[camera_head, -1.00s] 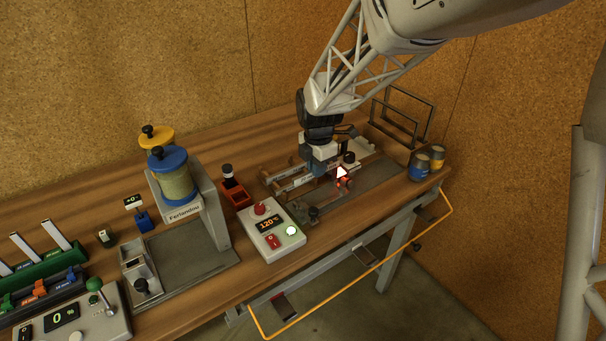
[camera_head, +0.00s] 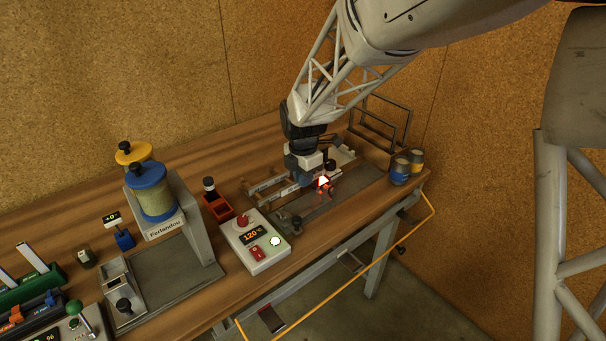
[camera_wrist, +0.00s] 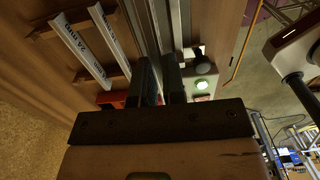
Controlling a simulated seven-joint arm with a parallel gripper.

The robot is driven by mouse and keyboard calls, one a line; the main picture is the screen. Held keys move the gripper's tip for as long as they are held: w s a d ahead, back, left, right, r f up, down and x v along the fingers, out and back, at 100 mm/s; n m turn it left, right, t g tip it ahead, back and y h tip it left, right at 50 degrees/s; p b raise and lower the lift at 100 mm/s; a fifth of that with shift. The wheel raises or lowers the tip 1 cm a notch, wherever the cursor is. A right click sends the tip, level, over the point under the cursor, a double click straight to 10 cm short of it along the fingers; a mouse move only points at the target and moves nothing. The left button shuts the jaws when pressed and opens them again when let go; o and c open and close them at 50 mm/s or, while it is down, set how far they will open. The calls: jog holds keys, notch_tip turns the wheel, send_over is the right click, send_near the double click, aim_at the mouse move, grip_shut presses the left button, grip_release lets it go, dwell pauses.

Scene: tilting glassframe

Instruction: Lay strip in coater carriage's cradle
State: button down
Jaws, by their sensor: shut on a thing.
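My gripper (camera_wrist: 160,82) is shut low over the bench fixture at the right. In the head view its wrist hides the fingertips and most of what they hold. In the wrist view long narrow grey bars (camera_wrist: 158,25) run up past the fingers; I cannot clearly tell the held strip from the fixture's rails. Two pale labelled strips (camera_wrist: 82,52) lie side by side on a wooden rack (camera_wrist: 50,27) to the left of the fingers. A red part with a white mark (camera_head: 323,185) shows just right of the gripper. The carriage's cradle is not clearly visible.
A white control box (camera_head: 255,240) reading 120 °C with a lit green button stands left of the gripper. A spool stand (camera_head: 190,230) is farther left. Two tins (camera_head: 408,167) and a wire frame (camera_head: 385,125) stand at the right end.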

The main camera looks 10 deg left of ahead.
jog(key=shift+f, duration=2.3)
jog(key=shift+f, duration=1.15)
dwell(0.5)
jog(key=c, duration=1.1)
grip_release()
jog(key=shift+r, duration=0.1)
jog(key=shift+r, duration=3.85)
